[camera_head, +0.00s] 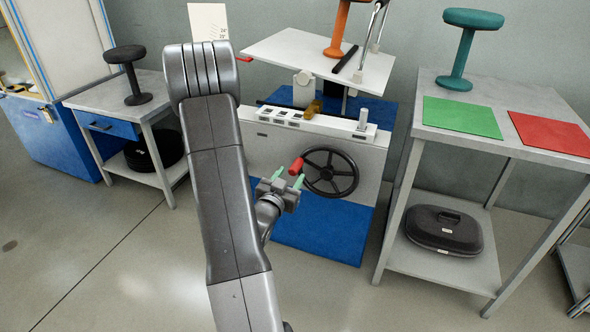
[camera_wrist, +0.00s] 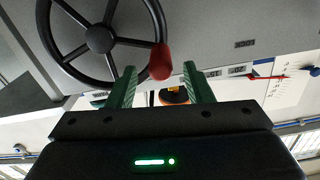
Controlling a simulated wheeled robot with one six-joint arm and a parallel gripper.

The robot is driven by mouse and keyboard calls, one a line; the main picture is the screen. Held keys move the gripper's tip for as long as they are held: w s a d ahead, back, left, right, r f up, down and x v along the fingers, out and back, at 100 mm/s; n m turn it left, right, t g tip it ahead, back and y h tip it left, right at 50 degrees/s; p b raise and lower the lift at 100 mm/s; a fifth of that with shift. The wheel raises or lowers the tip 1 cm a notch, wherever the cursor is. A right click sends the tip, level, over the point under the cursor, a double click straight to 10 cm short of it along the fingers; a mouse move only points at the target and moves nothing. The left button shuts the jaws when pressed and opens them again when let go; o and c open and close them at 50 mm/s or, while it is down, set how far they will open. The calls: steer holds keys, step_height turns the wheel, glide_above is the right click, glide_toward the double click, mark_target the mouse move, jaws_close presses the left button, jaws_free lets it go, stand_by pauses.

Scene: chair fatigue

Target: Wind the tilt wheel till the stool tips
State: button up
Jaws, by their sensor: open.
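The black tilt wheel (camera_head: 330,188) is on the front of the light grey machine, with a red handle knob (camera_head: 296,165) at its upper left. The wheel's rim (camera_wrist: 47,32) and knob (camera_wrist: 160,62) also show in the wrist view. My gripper (camera_head: 289,177) is open at the wheel's left side. In the wrist view its green fingers (camera_wrist: 160,76) stand on either side of the knob, apart from it. An orange stool (camera_head: 337,30) stands on the machine's white platform (camera_head: 290,48); its top is cut off by the frame.
A bench on the right carries a green mat (camera_head: 462,117), a red mat (camera_head: 550,133) and a teal stool (camera_head: 465,45). A black case (camera_head: 443,230) is on its lower shelf. A left bench (camera_head: 100,95) carries a black stool (camera_head: 128,72).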

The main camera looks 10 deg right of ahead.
steer(key=shift+x, duration=2.35)
jaws_close()
